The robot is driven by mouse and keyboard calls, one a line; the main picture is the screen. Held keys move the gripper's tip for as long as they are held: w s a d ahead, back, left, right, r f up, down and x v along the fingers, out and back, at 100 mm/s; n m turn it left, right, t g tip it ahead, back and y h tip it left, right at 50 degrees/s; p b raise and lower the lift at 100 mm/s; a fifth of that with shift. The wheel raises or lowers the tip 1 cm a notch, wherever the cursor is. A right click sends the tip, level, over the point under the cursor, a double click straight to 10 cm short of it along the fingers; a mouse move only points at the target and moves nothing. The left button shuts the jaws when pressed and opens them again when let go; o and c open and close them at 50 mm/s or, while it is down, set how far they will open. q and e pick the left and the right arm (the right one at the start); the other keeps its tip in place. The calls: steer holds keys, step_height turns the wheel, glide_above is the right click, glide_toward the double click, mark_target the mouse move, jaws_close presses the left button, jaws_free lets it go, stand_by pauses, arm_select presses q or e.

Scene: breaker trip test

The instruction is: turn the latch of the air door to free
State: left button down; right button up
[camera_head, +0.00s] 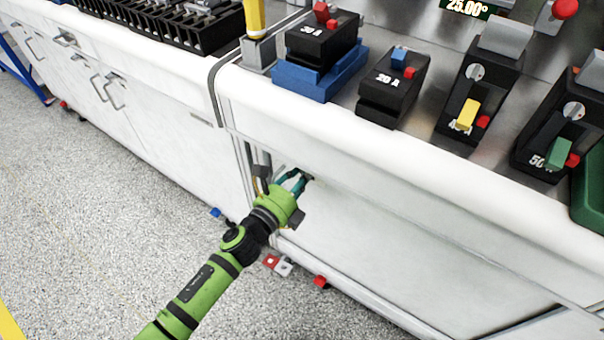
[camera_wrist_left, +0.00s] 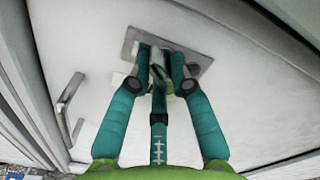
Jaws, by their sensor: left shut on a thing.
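The air door (camera_head: 340,215) is the white panel on the front of the bench, and it looks shut. Its latch shows in the left wrist view as a small metal piece (camera_wrist_left: 157,60) on a grey plate (camera_wrist_left: 200,59). My left gripper (camera_head: 304,178) reaches the door's upper left part. My right gripper is not in view.
A bar handle (camera_wrist_left: 68,100) stands out left of the latch. Several breakers, including a black 20 A one (camera_head: 392,90), stand on the bench top above. White drawers (camera_head: 110,70) line the left. The speckled floor (camera_head: 90,220) is mostly clear.

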arm_select(q)
steer(key=shift+w+a+r, duration=0.2)
steer(key=shift+w+r, duration=0.1)
steer(key=shift+r, duration=0.2)
steer(key=shift+a+m+b, duration=0.1)
steer(key=shift+m+b, duration=0.2)
steer(key=shift+m, duration=0.6)
